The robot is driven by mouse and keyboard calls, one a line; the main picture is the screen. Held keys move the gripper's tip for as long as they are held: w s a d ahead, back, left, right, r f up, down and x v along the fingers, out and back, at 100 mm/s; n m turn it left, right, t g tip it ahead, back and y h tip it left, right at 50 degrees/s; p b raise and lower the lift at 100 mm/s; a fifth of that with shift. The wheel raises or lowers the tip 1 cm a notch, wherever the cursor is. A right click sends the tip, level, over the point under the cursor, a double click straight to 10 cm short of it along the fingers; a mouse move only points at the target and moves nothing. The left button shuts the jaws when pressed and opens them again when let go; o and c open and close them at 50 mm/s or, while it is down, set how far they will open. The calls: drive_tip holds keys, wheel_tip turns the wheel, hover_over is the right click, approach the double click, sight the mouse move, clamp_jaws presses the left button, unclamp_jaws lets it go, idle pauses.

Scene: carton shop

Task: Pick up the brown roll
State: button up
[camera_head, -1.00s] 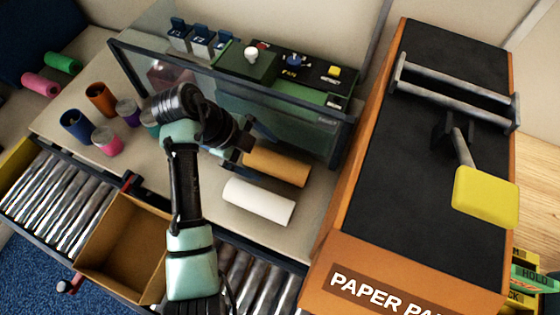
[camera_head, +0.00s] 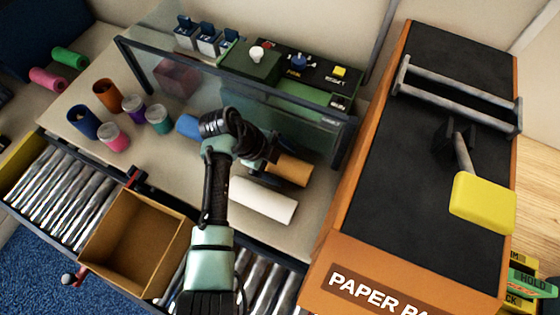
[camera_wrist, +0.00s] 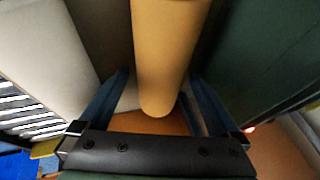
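The brown roll (camera_head: 291,171) lies on the counter behind the white roll (camera_head: 262,200), its left end hidden by my arm. In the wrist view the brown roll (camera_wrist: 170,45) runs down from the top edge, with its near end between my two fingers. My gripper (camera_head: 266,165) is at the left part of the roll. In the wrist view my gripper (camera_wrist: 157,108) is open, with a gap showing between the left finger and the roll. I cannot tell whether the right finger touches it.
The white roll (camera_wrist: 45,50) lies close on the left. A clear panel (camera_head: 230,100) and a green machine (camera_head: 290,65) stand behind. An open carton (camera_head: 135,240) sits on the rollers. Several coloured cups stand left; a blue roll (camera_head: 188,125) lies behind my arm.

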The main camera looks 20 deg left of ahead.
drive_tip(key=c, duration=1.4)
drive_tip(key=shift+c, duration=0.2)
drive_tip(key=shift+r, duration=0.15)
